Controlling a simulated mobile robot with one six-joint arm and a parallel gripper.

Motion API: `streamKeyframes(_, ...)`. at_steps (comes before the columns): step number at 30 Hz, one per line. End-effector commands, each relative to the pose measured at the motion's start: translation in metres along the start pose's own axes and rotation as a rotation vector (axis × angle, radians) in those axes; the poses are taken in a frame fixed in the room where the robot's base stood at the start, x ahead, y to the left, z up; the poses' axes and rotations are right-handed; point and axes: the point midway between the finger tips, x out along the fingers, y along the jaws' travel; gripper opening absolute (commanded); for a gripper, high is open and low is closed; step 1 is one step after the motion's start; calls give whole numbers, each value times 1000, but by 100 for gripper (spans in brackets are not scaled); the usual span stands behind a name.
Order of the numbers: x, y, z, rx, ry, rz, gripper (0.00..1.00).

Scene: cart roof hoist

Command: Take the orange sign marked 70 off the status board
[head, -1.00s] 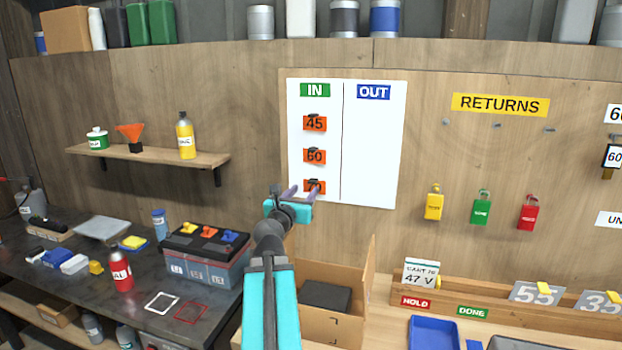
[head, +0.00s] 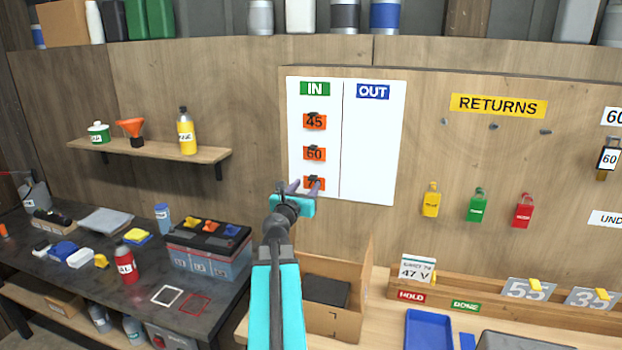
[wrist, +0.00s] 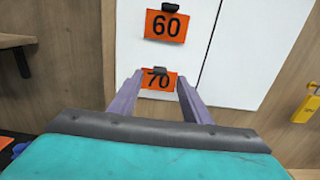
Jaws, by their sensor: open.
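The orange sign marked 70 (wrist: 159,80) hangs by a black clip at the bottom of the IN column on the white status board (head: 365,150). In the head view the sign (head: 314,181) is partly hidden behind my gripper (head: 303,188). In the wrist view my gripper (wrist: 155,90) is open and empty, its two purple fingers to the left and right of the sign's lower part. I cannot tell whether they touch the board. The orange sign marked 60 (head: 314,153) and the one marked 45 (head: 314,121) hang above it.
A RETURNS label (head: 499,105) with hooks and coloured tags is right of the board. An open cardboard box (head: 335,318) stands below it. A battery (head: 208,255) is on the dark bench at left, under a wooden shelf (head: 150,152).

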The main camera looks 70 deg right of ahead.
Motion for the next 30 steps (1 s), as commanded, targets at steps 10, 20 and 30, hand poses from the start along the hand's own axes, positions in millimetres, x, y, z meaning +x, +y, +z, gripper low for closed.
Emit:
streamKeyframes(10, 34, 0, 1, -1, 0, -1, 44)
streamKeyframes(20, 56, 0, 0, 0, 0, 1, 44)
streamKeyframes(30, 59, 0, 0, 0, 0, 1, 44)
